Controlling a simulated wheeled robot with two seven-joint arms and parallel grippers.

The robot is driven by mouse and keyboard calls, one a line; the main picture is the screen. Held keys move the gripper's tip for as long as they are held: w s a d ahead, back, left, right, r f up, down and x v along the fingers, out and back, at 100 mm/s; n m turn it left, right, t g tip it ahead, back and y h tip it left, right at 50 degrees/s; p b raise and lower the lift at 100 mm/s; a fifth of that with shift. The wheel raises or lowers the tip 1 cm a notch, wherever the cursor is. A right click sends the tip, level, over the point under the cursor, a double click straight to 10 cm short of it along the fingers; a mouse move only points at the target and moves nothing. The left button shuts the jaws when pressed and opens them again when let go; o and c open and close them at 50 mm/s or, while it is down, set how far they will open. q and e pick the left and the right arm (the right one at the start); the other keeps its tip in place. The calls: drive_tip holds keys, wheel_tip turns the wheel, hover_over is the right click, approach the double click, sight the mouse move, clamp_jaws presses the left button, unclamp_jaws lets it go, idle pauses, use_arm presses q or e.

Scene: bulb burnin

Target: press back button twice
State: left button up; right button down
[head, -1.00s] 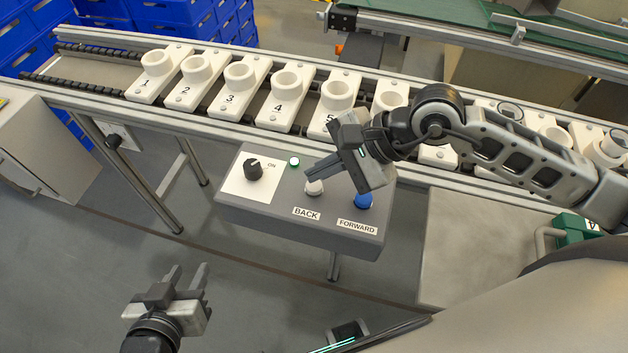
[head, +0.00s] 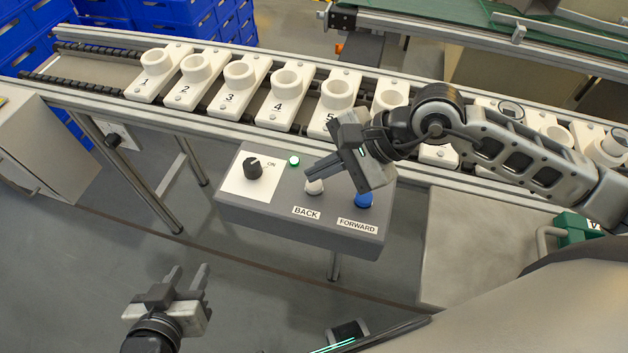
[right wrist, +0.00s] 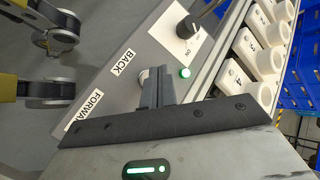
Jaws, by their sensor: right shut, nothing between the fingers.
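The grey control box (head: 237,213) carries a white BACK button (head: 314,187), a blue FORWARD button (head: 363,201), a black knob (head: 253,168) marked ON and a lit green lamp (head: 294,161). My right gripper (head: 309,176) is shut and empty, its fingertips just above the BACK button. In the right wrist view the fingers (right wrist: 158,80) partly cover the white button (right wrist: 143,76), so contact cannot be told. My left gripper (head: 188,273) is open and empty at the lower left, away from the box.
A conveyor (head: 205,122) behind the box holds a row of numbered white socket carriers (head: 235,85). Blue crates (head: 165,12) stand at the back left. A grey cabinet (head: 480,240) stands right of the box. The floor around my left gripper is clear.

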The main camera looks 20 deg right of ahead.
sight(321, 184)
drive_tip(key=shift+f+b, duration=0.3)
drive_tip(key=shift+f, duration=0.05)
drive_tip(key=shift+f+b, duration=0.55)
drive_tip(key=shift+b, duration=0.1)
idle(0.7)
drive_tip(key=shift+r, duration=0.15)
drive_tip(key=shift+r+p, duration=0.45)
drive_tip(key=shift+r, duration=0.35)
drive_tip(key=shift+r+p, duration=1.3)
drive_tip(key=shift+r, duration=1.25)
